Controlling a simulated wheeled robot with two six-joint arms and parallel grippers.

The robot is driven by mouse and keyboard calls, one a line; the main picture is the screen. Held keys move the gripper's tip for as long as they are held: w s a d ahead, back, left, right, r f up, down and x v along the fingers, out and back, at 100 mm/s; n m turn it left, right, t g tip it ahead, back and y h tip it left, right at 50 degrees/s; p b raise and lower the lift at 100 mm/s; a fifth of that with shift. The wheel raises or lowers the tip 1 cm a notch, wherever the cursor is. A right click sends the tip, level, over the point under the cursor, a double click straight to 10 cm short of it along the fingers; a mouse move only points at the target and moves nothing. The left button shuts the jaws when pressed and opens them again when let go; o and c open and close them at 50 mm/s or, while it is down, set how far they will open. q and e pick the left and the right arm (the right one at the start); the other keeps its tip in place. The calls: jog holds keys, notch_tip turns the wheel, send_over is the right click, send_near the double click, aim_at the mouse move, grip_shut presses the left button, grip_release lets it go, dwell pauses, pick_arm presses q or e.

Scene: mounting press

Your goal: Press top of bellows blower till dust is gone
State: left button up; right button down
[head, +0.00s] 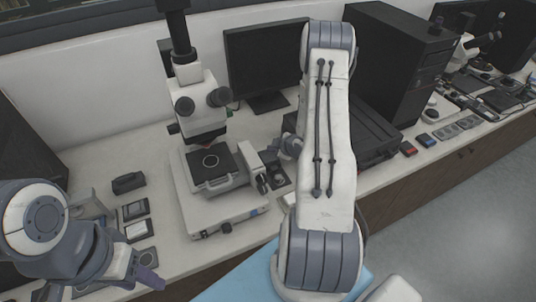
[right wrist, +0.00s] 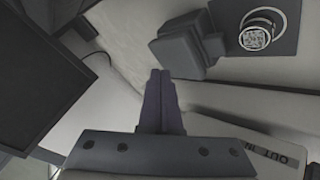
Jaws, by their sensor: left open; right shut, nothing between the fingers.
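I cannot clearly make out a bellows blower or dust. In the right wrist view, a round silver-rimmed piece with a speckled top (right wrist: 257,36) sits on a dark square pad (right wrist: 287,14); I cannot tell what it is. My right gripper (right wrist: 160,76) is shut and empty, left of and below that piece in the picture, apart from it. In the head view my right arm hides the right fingertips. My left gripper (head: 149,270) is open and empty at the lower left, over the bench's front edge.
A microscope (head: 200,105) stands mid-bench, its dark stage (head: 220,178) bearing a ring. A monitor (head: 268,60) and a black computer tower (head: 400,65) stand behind. A stepped grey block (right wrist: 178,52) is near my right fingertips. Small dark boxes (head: 128,183) lie left.

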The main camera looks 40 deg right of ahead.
aim_at(271, 156)
jog(key=shift+r, duration=0.1)
notch_tip(271, 156, up, 5)
jog(key=p, duration=0.3)
jog(key=shift+p, duration=0.35)
dwell(2.4)
notch_tip(271, 156, up, 4)
jog(key=shift+f, duration=0.2)
